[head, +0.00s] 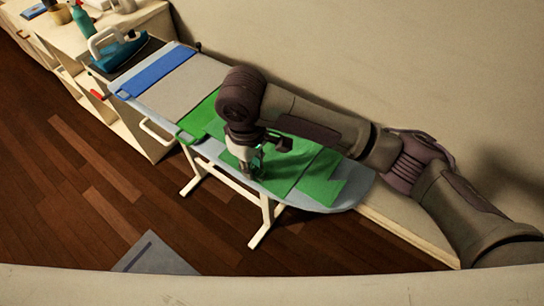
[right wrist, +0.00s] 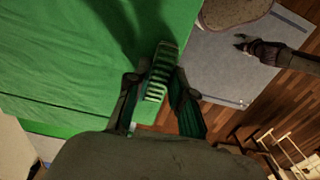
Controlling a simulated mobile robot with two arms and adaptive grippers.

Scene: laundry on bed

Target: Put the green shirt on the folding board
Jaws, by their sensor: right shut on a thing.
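The green shirt (head: 284,178) lies spread flat on the near half of the ironing board (head: 350,200), with a corner by the near rounded end. My right gripper (head: 250,172) points down at the shirt's front edge and is shut on the cloth. In the right wrist view the shirt (right wrist: 60,60) fills the left side, and the cloth between the fingers is hard to make out. A flat grey panel (head: 158,256), apparently the folding board, shows partly at the bottom left. It also shows in the right wrist view (right wrist: 215,70), with my left gripper (right wrist: 240,42) over it, too small to judge.
A wall runs along the right. Wooden floor (head: 80,190) is clear at left.

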